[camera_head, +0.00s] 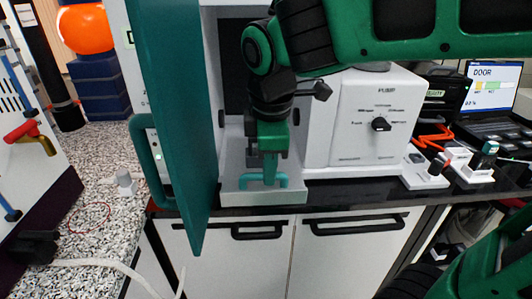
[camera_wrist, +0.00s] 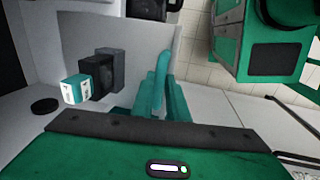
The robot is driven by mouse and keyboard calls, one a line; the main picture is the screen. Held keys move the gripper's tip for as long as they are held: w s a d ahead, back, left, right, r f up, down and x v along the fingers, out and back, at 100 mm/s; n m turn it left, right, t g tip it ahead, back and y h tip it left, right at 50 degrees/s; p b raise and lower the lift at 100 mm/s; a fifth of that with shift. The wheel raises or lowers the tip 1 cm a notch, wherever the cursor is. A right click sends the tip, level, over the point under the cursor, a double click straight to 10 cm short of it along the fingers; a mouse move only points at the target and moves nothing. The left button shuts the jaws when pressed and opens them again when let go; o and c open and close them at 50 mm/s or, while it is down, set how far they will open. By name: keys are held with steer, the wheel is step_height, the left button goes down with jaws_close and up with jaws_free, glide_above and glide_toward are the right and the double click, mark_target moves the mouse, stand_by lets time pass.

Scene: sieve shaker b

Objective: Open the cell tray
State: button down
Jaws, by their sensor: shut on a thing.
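The cell tray (camera_head: 235,197) is a pale, shallow tray at the bottom of the white instrument's open bay, and its front stands out past the bay. Its teal handle (camera_head: 283,180) is on the front side. My gripper (camera_head: 268,168) reaches down from above and is shut on this handle. In the wrist view the handle (camera_wrist: 166,62) shows beside my teal fingers (camera_wrist: 150,98), which partly hide the contact. The pale tray surface also shows there (camera_wrist: 140,35). How far the tray is out is hard to tell.
A tall teal door (camera_head: 175,120) stands open left of the bay. A white unit with a black knob (camera_head: 380,124) stands close on the right. Small parts on white stands (camera_head: 425,172) and a laptop (camera_head: 490,95) are farther right. In the wrist view, a dark block (camera_wrist: 108,72) and teal-white cube (camera_wrist: 77,88) show.

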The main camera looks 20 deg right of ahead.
steer(key=shift+s+a, duration=0.2)
steer(key=shift+s, duration=0.65)
steer(key=shift+s+a, duration=0.25)
steer(key=shift+s, duration=0.6)
steer(key=shift+s+a, duration=0.2)
steer(key=shift+s, duration=0.65)
steer(key=c, duration=1.7)
jaws_free()
steer(key=shift+s+r, duration=0.1)
steer(key=shift+s, duration=0.05)
steer(key=r, duration=0.3)
steer(key=s+r, duration=0.1)
steer(key=r, duration=0.6)
steer(key=shift+s+a+r, duration=0.25)
steer(key=shift+s, duration=0.15)
steer(key=shift+d+f, duration=0.1)
